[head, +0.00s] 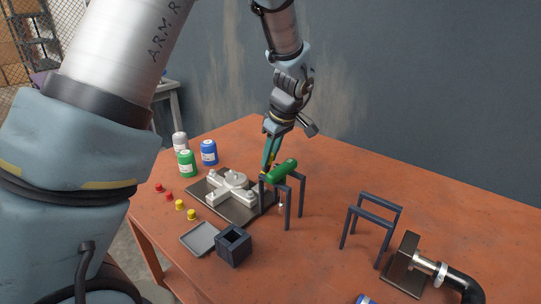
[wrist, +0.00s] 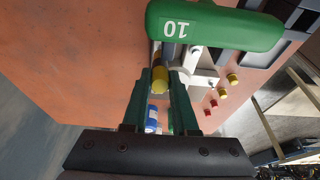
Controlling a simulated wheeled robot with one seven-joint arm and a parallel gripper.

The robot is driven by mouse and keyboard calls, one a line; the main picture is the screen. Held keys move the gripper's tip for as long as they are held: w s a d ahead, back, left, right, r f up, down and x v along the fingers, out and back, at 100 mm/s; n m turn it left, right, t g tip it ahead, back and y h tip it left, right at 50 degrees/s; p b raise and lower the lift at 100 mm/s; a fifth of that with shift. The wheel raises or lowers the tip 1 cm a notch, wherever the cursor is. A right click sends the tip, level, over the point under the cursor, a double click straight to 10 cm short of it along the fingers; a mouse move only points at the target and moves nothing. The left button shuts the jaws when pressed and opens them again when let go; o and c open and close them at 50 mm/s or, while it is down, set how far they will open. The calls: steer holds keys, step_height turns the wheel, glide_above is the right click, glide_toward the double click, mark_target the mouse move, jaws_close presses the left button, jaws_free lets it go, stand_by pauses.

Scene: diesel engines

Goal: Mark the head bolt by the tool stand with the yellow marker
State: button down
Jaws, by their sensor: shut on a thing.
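My gripper (head: 268,165) points down at the back of the tool stand, with its fingers shut on a small yellow marker. In the wrist view the yellow marker (wrist: 160,80) shows between the teal fingertips. The dark tool stand (head: 287,212) holds a green-handled tool (head: 283,171); the handle (wrist: 215,27), marked 10, lies just beyond the fingertips in the wrist view. The pale cross-shaped engine part (head: 232,184) sits on a dark plate (head: 212,206) left of the stand. The head bolt by the stand cannot be made out clearly.
A grey tray (head: 200,239) and dark box (head: 234,246) are in front. An empty stand (head: 372,213) and pipe fixture (head: 420,266) are right.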

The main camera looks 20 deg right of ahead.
stand_by(0.3)
steer(key=shift+r+p, duration=0.5)
steer(key=shift+r, duration=0.35)
steer(key=shift+r+p, duration=1.5)
steer(key=shift+r, duration=0.9)
